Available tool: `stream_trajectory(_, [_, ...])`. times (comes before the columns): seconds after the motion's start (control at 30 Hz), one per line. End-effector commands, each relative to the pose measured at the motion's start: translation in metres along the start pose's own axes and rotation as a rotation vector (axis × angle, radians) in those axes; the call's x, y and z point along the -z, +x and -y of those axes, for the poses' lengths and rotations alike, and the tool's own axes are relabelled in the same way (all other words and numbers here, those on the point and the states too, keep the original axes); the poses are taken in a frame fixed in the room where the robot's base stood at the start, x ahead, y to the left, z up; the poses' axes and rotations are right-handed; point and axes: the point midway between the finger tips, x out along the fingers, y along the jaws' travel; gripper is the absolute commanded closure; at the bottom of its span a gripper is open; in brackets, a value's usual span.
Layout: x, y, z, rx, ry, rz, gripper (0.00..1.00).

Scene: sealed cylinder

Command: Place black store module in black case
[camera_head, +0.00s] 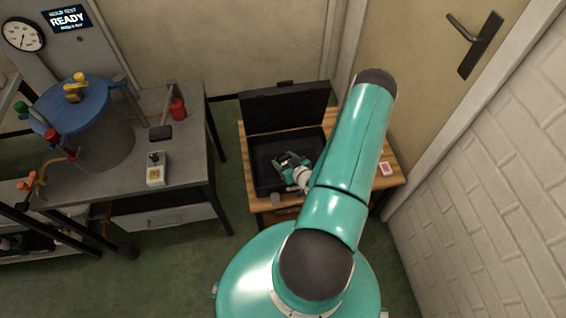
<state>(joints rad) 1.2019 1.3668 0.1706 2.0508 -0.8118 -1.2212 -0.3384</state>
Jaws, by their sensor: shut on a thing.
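The black case (285,108) stands with its lid raised on a small wooden table at the middle of the view. My gripper (287,162) is over the case's open interior, at the end of my teal arm. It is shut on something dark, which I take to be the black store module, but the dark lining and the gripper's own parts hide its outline. I cannot tell whether the module touches the case floor.
The wooden table (392,176) carries a small red and white item (385,168) at right. A door and white brick wall bound the right side.

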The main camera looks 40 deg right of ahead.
Motion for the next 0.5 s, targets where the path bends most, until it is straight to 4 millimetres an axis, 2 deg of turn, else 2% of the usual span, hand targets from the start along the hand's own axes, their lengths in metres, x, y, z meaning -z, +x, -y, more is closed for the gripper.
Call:
stream_trajectory(0.1, [-0.009, 0.020, -0.005, 0.000, -0.001, -0.003, 0.70])
stream_trajectory(0.3, [-0.018, 0.037, -0.009, 0.000, -0.001, -0.002, 0.70])
stream_trajectory(0.5, [-0.043, 0.047, -0.009, -0.001, 0.000, -0.001, 0.70])
